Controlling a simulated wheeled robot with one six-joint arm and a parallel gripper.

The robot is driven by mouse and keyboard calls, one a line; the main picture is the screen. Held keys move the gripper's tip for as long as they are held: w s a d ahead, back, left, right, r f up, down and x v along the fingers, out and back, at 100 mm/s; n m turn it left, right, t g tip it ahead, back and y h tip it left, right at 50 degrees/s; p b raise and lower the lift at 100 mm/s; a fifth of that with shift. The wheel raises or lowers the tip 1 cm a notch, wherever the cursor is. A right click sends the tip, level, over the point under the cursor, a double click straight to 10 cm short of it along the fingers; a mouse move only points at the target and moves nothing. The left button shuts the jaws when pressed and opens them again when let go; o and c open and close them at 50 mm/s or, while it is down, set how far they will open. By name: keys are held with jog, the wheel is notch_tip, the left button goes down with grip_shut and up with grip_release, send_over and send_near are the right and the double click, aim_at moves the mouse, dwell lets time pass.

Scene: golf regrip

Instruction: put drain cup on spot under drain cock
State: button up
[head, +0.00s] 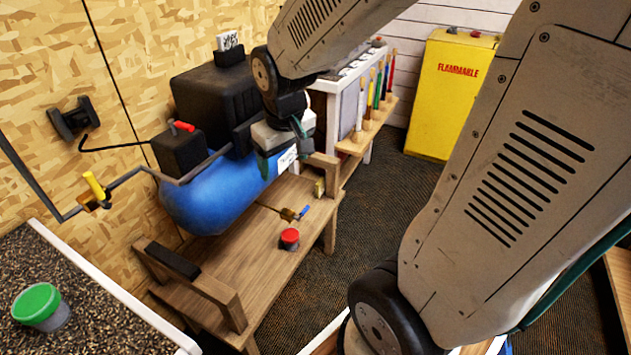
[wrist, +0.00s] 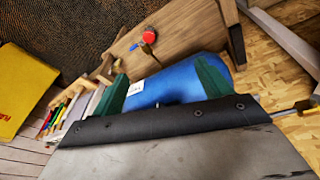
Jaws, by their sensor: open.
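A small grey cup with a red top (head: 290,238) stands upright on the wooden bench; it also shows in the wrist view (wrist: 149,34). A brass drain cock with a blue handle (head: 295,213) sits just behind it, below the blue compressor tank (head: 205,197). A grey cup with a green top (head: 40,308) stands on the speckled counter at lower left. I cannot tell which is the drain cup. No marked spot is clear. My gripper (head: 287,155) is open and empty by the tank; its green fingers show in the wrist view (wrist: 162,66).
The wooden bench (head: 265,262) has a raised end rail at its near left. A yellow valve (head: 95,188) sits on the wall pipe. A rack of coloured tools (head: 375,105) and a yellow flammable cabinet (head: 450,95) stand behind. Dark carpet right of the bench is clear.

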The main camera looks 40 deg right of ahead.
jog(key=s+a+r, duration=0.3)
jog(key=s, duration=0.5)
jog(key=s+a+r+g+y, duration=0.1)
jog(key=s+a+r, duration=0.3)
jog(key=s, duration=0.4)
jog(key=shift+s+r, duration=0.3)
jog(key=shift+s, duration=0.1)
